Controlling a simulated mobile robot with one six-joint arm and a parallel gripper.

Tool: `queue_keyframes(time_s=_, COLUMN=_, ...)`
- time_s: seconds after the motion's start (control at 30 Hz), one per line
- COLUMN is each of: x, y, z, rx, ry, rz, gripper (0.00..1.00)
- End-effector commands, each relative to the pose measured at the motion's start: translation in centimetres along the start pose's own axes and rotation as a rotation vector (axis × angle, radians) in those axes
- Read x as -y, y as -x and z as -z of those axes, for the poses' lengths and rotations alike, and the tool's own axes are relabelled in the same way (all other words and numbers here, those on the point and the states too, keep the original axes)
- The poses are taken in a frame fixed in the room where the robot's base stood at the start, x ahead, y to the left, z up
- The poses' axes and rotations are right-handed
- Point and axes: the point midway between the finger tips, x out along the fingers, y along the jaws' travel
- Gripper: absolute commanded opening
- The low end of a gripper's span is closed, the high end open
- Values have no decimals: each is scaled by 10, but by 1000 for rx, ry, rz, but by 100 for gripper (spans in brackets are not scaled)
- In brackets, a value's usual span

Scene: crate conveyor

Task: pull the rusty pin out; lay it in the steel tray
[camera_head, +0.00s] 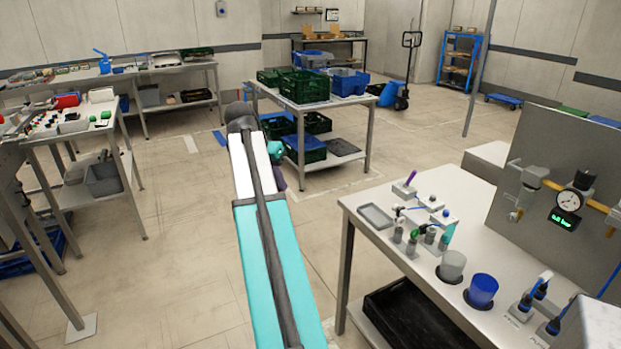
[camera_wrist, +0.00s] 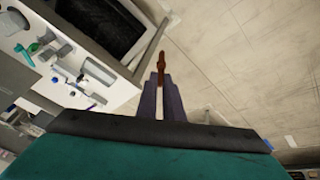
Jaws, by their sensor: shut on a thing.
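The rusty pin (camera_wrist: 161,65) is an orange-brown rod with a small crosspiece. My gripper (camera_wrist: 163,82) is shut on it, and the pin sticks out beyond the fingertips. In the wrist view the pin shows against the floor and the edge of a table frame, clear of any holder. In the head view my arm hides the pin and most of my gripper. The steel tray (camera_head: 376,216) is a shallow grey tray at the left corner of the right-hand table. It appears empty. A grey shape in the wrist view (camera_wrist: 99,71) looks like the same tray.
The right-hand table (camera_head: 390,243) also carries a purple-handled tool (camera_head: 410,178), small bottles, a grey cup (camera_head: 452,265), a blue cup (camera_head: 482,291) and an upright gauge panel (camera_head: 540,175). A black crate (camera_head: 425,318) sits beneath. Floor left of the table is open.

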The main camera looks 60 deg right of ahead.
Motion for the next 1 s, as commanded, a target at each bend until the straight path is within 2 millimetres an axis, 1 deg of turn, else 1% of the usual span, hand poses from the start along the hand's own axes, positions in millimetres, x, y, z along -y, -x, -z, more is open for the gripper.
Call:
queue_keyframes(time_s=0.03, x=14, y=6, z=-13, rx=-5, ry=30, rz=12, gripper=0)
queue_keyframes(time_s=0.1, x=31, y=13, z=-28, rx=-12, ry=67, rz=28, gripper=0)
queue_keyframes(time_s=0.27, x=66, y=30, z=-63, rx=-27, ry=153, rz=63, gripper=0)
queue_keyframes(time_s=0.5, x=113, y=56, z=-122, rx=-50, ry=288, rz=120, gripper=0)
queue_keyframes(time_s=0.67, x=140, y=73, z=-164, rx=-65, ry=382, rz=159, gripper=0)
queue_keyframes(time_s=0.8, x=160, y=89, z=-203, rx=-80, ry=469, rz=195, gripper=0)
queue_keyframes(time_s=0.97, x=179, y=106, z=-248, rx=-98, ry=572, rz=237, gripper=0)
queue_keyframes(time_s=1.0, x=183, y=110, z=-260, rx=-103, ry=599, rz=248, gripper=0)
